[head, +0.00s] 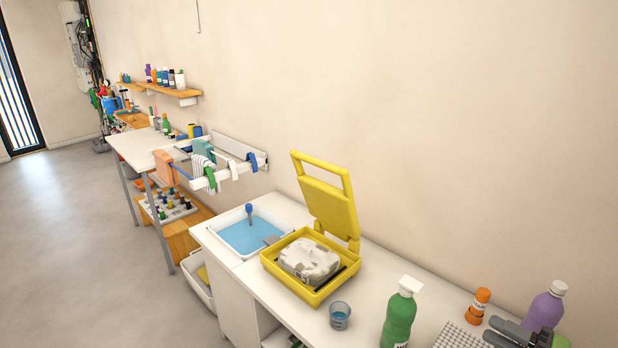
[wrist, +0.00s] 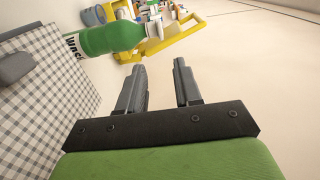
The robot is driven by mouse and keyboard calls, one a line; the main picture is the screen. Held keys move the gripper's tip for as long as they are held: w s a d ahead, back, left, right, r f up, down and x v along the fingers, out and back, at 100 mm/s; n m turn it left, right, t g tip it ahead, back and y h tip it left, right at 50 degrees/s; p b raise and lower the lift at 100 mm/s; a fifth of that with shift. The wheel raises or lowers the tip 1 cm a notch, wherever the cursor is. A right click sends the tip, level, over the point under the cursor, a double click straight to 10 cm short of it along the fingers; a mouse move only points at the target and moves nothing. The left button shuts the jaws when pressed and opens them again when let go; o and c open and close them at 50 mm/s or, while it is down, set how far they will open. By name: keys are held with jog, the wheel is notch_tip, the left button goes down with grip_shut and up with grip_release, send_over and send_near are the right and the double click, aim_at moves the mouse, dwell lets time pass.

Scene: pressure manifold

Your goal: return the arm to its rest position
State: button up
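My gripper (wrist: 159,72) is open in the wrist view, with its two grey fingers apart and nothing between them. In the head view my gripper (head: 493,329) shows at the lower right edge, over or beside the checked cloth (head: 452,339); its height above the counter is hard to tell. The green bottle (head: 398,318) with a white top stands to its left. That bottle also shows beyond the fingers in the wrist view (wrist: 108,39). Most of my arm is out of view.
An orange bottle (head: 479,303) and a purple bottle (head: 546,309) stand close behind my gripper. A blue cup (head: 339,316) and an open yellow case (head: 272,268) holding a grey-white object (head: 308,258) are farther left. Beyond are a basin (head: 250,236) and a rack with cloths.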

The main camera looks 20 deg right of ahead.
jog(key=w+a+r+n+g+h, duration=0.15)
jog(key=w+a+n+g, duration=0.35)
jog(key=a, duration=0.6)
jog(key=w+a+r+n+g+h, duration=0.15)
jog(key=w+a+g, duration=0.45)
jog(key=a, duration=0.6)
jog(key=s+a+r+n+g+h, duration=0.1)
jog(key=s+a+r+n+h, duration=0.3)
jog(key=s+a, duration=0.4)
jog(key=s+a+r+n+t+h, duration=0.1)
jog(key=s+r+t, duration=0.1)
jog(key=s, duration=0.9)
jog(key=shift+a+r+h, duration=0.3)
jog(key=shift+r+h, duration=0.1)
jog(key=shift+r, duration=0.05)
